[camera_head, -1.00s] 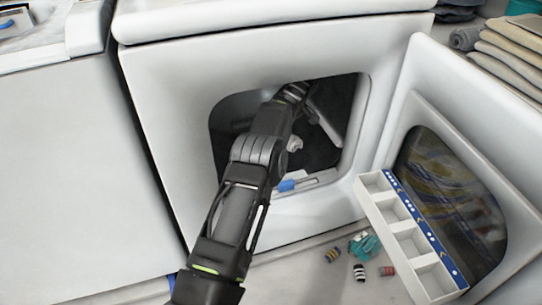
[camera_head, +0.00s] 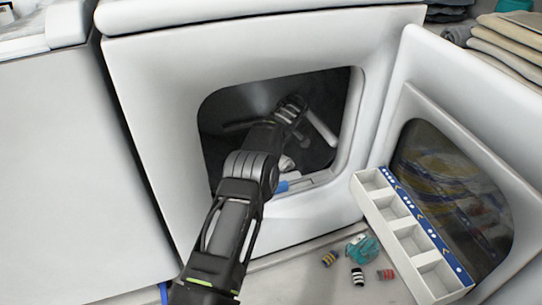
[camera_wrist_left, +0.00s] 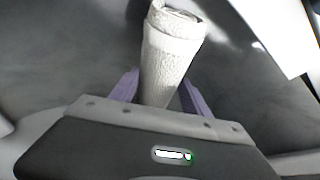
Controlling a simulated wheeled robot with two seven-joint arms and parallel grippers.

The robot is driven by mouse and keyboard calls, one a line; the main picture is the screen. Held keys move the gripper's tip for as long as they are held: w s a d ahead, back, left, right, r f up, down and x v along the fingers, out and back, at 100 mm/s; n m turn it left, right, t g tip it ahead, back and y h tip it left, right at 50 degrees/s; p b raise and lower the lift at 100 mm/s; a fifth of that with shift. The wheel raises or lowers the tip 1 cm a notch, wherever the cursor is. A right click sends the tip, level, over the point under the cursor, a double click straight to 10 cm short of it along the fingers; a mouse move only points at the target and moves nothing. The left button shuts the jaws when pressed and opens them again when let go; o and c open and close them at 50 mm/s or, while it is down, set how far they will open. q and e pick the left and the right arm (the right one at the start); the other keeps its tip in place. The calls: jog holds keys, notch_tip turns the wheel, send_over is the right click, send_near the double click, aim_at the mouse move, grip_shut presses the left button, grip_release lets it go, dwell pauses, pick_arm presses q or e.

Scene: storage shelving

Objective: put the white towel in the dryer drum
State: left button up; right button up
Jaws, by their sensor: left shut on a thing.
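The white towel (camera_wrist_left: 172,52) is rolled up and stands out between the purple fingers of my left gripper (camera_wrist_left: 160,92) in the left wrist view. The gripper is shut on it. Dark grey drum surface lies behind the towel. In the head view my left arm reaches through the open round-cornered door opening into the dark dryer drum (camera_head: 240,105). The gripper's fingers are hidden there by my arm. A small whitish patch (camera_head: 287,164) shows beside the arm just inside the opening; I cannot tell whether it is the towel. My right gripper is not in view.
The dryer door (camera_head: 505,165) stands open at the right. A white compartment tray (camera_head: 408,237) leans near it. Several small coloured items, including a teal one (camera_head: 364,247), lie on the floor. Folded cloths (camera_head: 508,38) are stacked at the upper right.

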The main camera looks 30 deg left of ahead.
pick_arm(q)
jog(key=shift+r, duration=0.1)
jog(key=shift+f, duration=0.6)
jog(key=o, duration=1.6)
jog(key=shift+r, duration=0.15)
